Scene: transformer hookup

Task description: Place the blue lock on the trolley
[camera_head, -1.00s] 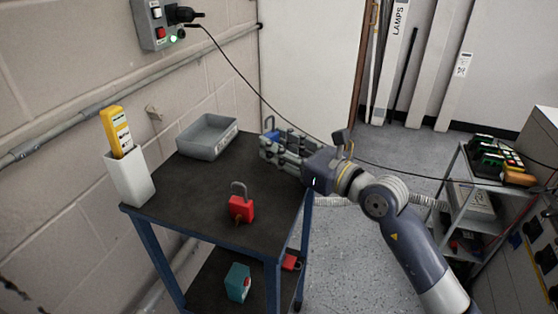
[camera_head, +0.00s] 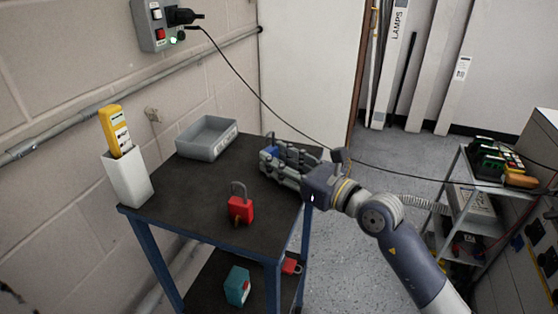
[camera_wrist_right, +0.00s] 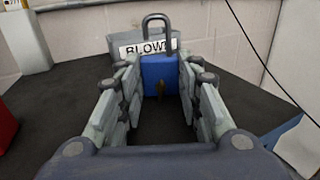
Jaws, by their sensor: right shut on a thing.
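The blue lock (camera_head: 270,152) is between the fingers of my right gripper (camera_head: 268,162), at the back right of the trolley (camera_head: 190,190). The trolley has a dark top and a blue frame. In the right wrist view the blue lock (camera_wrist_right: 160,72) is upright, with its grey shackle up and keyhole facing the camera. The fingers of my right gripper (camera_wrist_right: 159,68) are shut on its two sides. The lock is very low over the top; I cannot tell whether its base touches. My left gripper is out of view.
On the trolley top stand a red padlock (camera_head: 240,209), a grey tray (camera_head: 207,146) and a white holder (camera_head: 128,178) with a yellow device (camera_head: 116,133). A black cable (camera_head: 262,97) runs behind my gripper. The middle of the top is clear.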

